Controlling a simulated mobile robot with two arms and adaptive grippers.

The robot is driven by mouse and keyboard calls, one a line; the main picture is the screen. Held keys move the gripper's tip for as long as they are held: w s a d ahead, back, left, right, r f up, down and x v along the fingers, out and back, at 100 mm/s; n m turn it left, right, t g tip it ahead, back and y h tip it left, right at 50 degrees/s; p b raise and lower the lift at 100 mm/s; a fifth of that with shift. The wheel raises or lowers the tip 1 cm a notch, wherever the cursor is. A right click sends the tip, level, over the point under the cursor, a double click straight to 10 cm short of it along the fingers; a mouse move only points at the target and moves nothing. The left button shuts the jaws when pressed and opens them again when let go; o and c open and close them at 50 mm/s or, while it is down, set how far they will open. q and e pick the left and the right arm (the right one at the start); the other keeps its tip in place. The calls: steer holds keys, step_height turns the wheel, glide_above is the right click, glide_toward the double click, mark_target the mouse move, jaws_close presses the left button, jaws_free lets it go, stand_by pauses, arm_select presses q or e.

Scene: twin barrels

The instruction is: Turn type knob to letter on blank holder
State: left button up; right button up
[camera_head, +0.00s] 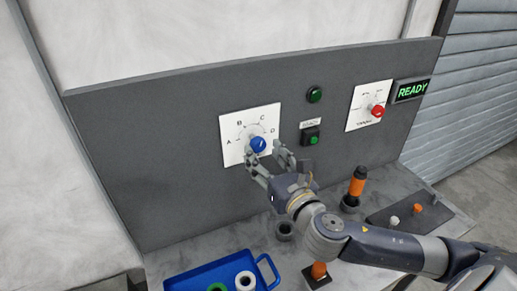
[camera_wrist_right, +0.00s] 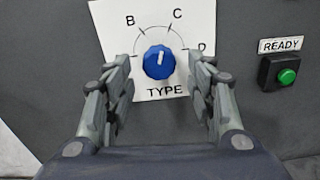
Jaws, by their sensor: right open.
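The blue type knob (camera_head: 257,145) sits on a white dial plate (camera_head: 234,122) marked A, B, C and D on the grey panel. In the right wrist view the knob (camera_wrist_right: 159,62) has a white mark pointing nearly straight up, between B and C. My right gripper (camera_head: 268,160) is open, with its fingers on either side of the knob; I cannot tell whether they touch it. In the wrist view the fingers hide the A and part of the D. A grey round holder (camera_head: 285,230) stands on the bench; no letter is readable on it. My left gripper is not in view.
A red knob (camera_head: 378,111) on a second plate and a lit READY sign (camera_head: 411,91) are at the right. A green button (camera_head: 312,140) is right of the dial. A blue tray (camera_head: 205,276) with rings and an orange-black tool (camera_head: 356,186) stand on the bench.

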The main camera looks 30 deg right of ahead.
mark_target(260, 148)
steer(key=shift+w+r+p, duration=0.2)
steer(key=shift+w+p, duration=0.1)
steer(key=shift+w, duration=0.95)
steer(key=shift+w+f, duration=0.1)
steer(key=shift+w, duration=0.5)
steer(key=shift+d, duration=0.1)
steer(key=shift+c, duration=0.2)
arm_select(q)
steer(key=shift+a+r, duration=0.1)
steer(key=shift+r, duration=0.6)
arm_select(e)
steer(key=c, duration=1)
